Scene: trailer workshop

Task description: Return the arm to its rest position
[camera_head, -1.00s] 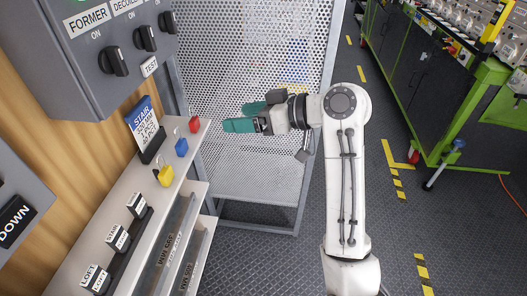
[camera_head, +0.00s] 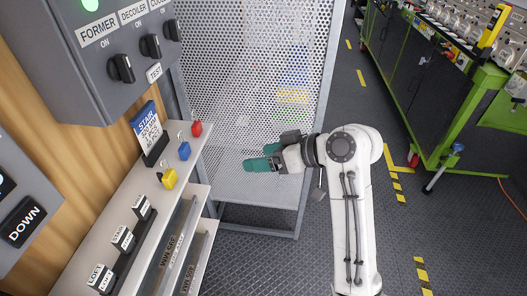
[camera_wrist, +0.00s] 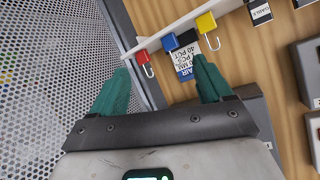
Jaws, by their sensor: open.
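My gripper (camera_head: 262,158) has teal fingers and is at the end of my white arm, in front of the perforated metal panel in the head view. It points left toward the shelf and is clear of it. In the wrist view my gripper (camera_wrist: 160,82) has its two fingers spread apart with nothing between them. My arm is bent at its elbow, with the upper link standing at the right of centre.
A narrow shelf (camera_head: 100,217) at the left carries red (camera_head: 196,128), blue (camera_head: 184,150) and yellow (camera_head: 168,178) padlocks and a stair sign (camera_head: 148,130). A grey control box (camera_head: 95,55) hangs above. A perforated panel (camera_head: 250,60) stands behind. A green-framed bench (camera_head: 440,110) is at right; floor between is clear.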

